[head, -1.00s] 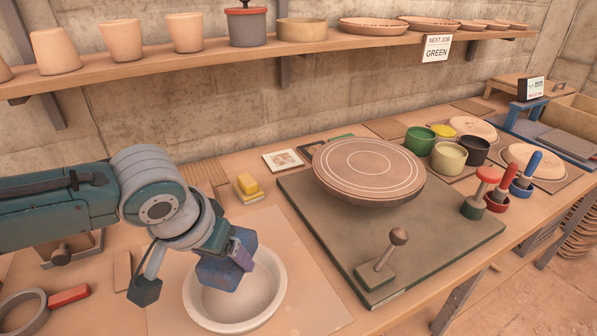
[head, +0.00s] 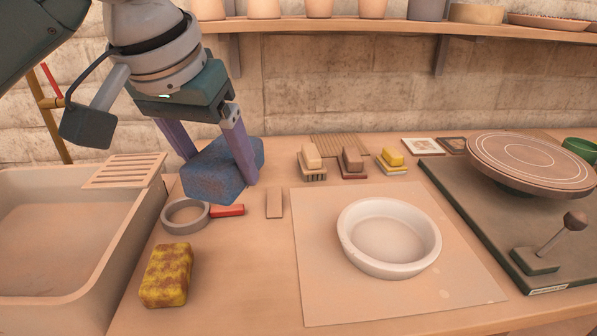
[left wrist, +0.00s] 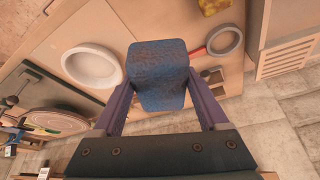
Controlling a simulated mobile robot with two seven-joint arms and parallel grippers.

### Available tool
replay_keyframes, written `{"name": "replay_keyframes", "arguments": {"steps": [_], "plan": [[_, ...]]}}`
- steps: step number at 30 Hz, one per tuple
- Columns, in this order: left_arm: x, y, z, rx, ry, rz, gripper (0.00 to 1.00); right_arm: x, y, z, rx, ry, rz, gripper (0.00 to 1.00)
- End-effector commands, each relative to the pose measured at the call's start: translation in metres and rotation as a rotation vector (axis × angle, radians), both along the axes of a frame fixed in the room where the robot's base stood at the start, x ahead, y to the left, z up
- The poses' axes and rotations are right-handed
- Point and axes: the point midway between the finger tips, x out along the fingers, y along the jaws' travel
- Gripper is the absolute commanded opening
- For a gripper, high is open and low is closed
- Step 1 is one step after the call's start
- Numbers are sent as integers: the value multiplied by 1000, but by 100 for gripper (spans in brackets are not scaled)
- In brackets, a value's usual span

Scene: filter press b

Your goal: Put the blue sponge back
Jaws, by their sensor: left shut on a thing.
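My left gripper (head: 207,157) is shut on the blue sponge (head: 212,180), a rough blue block with brownish specks. It holds the sponge in the air above the bench, behind the grey ring and left of the white bowl. In the left wrist view the sponge (left wrist: 158,75) sits between the two purple fingers. The sponge hides part of the bench behind it. My right gripper is not in view.
A sink (head: 75,250) with a slatted rack (head: 125,170) is at the left. A yellow-brown sponge (head: 167,275), a grey ring (head: 186,215) and a white bowl (head: 389,238) lie on the bench. Several small blocks stand behind. A wheel (head: 530,163) is at the right.

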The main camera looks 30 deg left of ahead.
Motion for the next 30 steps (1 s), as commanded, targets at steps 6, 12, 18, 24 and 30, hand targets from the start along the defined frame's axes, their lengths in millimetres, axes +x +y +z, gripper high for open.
{"name": "replay_keyframes", "arguments": {"steps": [6, 12, 18, 24, 30], "plan": [[-2, 0, -65, 1, 9, 2, 32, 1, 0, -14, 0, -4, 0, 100], [-2, 0, -120, 0, 7, 2, 32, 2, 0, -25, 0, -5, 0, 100], [-1, 0, -145, 1, 1, 0, 32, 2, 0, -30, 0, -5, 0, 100], [-1, 0, -173, 2, 4, 0, 32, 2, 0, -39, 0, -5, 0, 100], [-1, 0, -190, 1, 2, -1, 32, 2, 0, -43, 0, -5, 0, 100]]}}
